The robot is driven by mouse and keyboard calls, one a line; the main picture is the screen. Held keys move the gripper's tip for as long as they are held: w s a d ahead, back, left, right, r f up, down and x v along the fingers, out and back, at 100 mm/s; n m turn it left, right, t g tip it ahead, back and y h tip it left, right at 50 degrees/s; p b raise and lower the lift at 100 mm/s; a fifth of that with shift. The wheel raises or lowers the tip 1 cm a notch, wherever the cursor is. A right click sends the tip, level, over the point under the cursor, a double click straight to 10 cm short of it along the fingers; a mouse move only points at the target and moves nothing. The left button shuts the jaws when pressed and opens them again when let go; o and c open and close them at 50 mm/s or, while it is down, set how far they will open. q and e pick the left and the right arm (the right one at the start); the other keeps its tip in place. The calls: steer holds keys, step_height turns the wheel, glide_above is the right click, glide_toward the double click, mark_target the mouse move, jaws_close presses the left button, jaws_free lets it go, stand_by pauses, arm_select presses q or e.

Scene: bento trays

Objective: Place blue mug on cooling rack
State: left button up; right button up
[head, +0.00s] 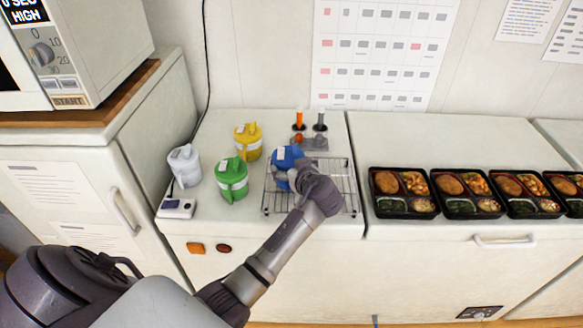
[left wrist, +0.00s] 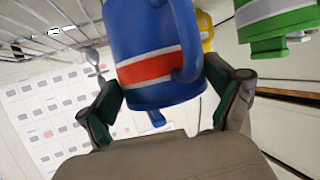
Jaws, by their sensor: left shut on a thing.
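The blue mug (head: 283,160) has a blue lid and handle, and an orange-red and white band shows on it in the left wrist view (left wrist: 150,68). The cooling rack (head: 340,205) is a wire grid on the white counter. My left gripper (head: 303,177) is shut on the blue mug, with one green-padded finger on each side of it in the left wrist view (left wrist: 165,90). The mug is over the left part of the rack; I cannot tell whether it touches the wires. My gripper hides part of the mug and rack. My right gripper is not in view.
A green mug (head: 231,183), a yellow mug (head: 248,143) and a white mug (head: 185,168) stand left of the rack. Orange and grey utensils (head: 309,125) stand behind it. Several bento trays (head: 403,214) line the counter to the right. A microwave (head: 100,45) is at upper left.

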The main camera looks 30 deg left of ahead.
arm_select(q)
steer(key=o, duration=1.3)
steer(key=shift+f, duration=0.1)
steer(key=shift+o, duration=0.2)
steer(key=shift+r, duration=0.2)
steer(key=shift+s+d, duration=0.15)
steer(key=shift+d, duration=0.15)
steer(key=b+v, duration=0.2)
steer(key=v, duration=0.9)
steer(key=shift+s+r+b, duration=0.15)
steer(key=shift+r+b, duration=0.05)
steer(key=shift+b, duration=0.15)
